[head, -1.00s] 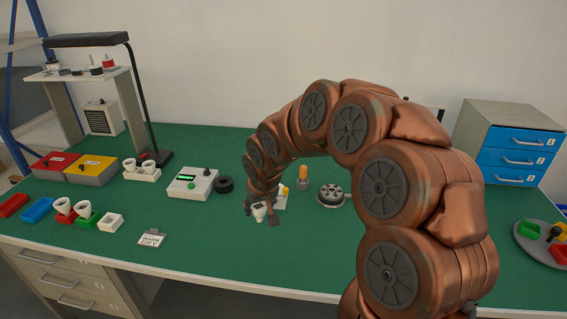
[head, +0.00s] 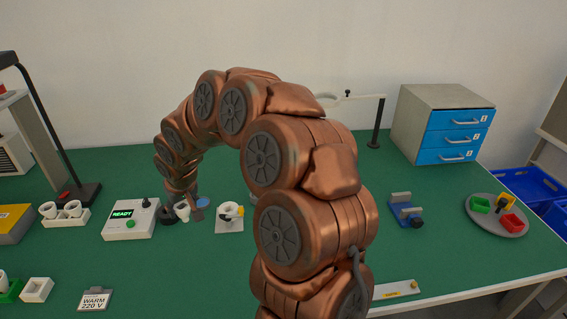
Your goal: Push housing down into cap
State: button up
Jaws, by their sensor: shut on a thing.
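My gripper (head: 192,211) is over the left part of the bench, small and partly hidden by my arm. It is shut on a small white cup-shaped part (head: 183,212), probably the housing. This part looks upright; whether it touches anything below is unclear. Just to its right stands a white fixture (head: 230,224) with a white ring-like part (head: 229,209) on it, possibly the cap, and a yellow knob (head: 240,211) at its side. The held part is apart from the ring. A small blue spot (head: 203,201) shows beside the fingers; I cannot tell what it is.
A tester reading READY (head: 130,220) stands close left of my gripper, with a dark round thing (head: 167,214) between. A blue clamp-like tool (head: 405,211), a grey tray (head: 497,222) and a drawer cabinet (head: 447,125) are at the right. The green bench (head: 440,240) between is mostly clear.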

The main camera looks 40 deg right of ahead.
jog(key=s+d+r+m+h+p, duration=0.15)
jog(key=s+d, duration=0.35)
jog(key=d, duration=1.1)
jog(key=s+d+m+p, duration=0.3)
jog(key=s+d, duration=0.2)
jog(key=d, duration=1)
jog(key=shift+n, duration=0.25)
jog(key=f+b, duration=0.1)
jog(key=f, duration=0.5)
jog(key=shift+w+d+b, duration=0.1)
jog(key=shift+d+b, duration=0.1)
jog(key=shift+b, duration=0.2)
jog(key=shift+b, duration=0.45)
jog(key=shift+a+f+b, duration=0.1)
jog(key=shift+f+b, duration=1.3)
jog(key=shift+f, duration=0.1)
dwell(0.4)
jog(key=o, duration=1)
jog(key=shift+o, duration=0.2)
jog(key=shift+r, duration=0.1)
